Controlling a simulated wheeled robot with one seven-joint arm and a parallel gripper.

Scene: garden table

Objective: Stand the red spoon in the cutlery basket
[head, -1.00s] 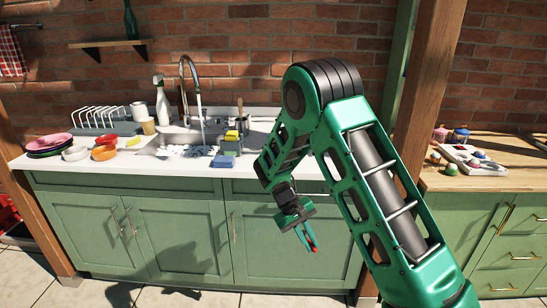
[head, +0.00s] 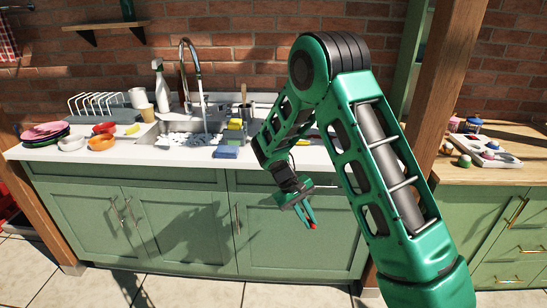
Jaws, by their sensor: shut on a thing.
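My gripper (head: 307,216) hangs low in front of the green cabinet doors, below the counter's front edge, pointing down. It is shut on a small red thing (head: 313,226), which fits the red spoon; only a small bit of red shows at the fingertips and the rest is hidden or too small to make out. A dark grey holder (head: 245,109) stands behind the sink's right side with a wooden handle upright in it; it may be the cutlery basket, but I cannot tell for sure. My gripper is well in front of it, lower and to its right.
The sink (head: 190,138) has a running tap (head: 197,85). A blue block (head: 226,152) and a yellow-green sponge (head: 234,124) lie near it. Bowls, plates (head: 45,131), a dish rack (head: 100,102) and a spray bottle (head: 160,90) stand left. A wooden post (head: 435,90) rises at right.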

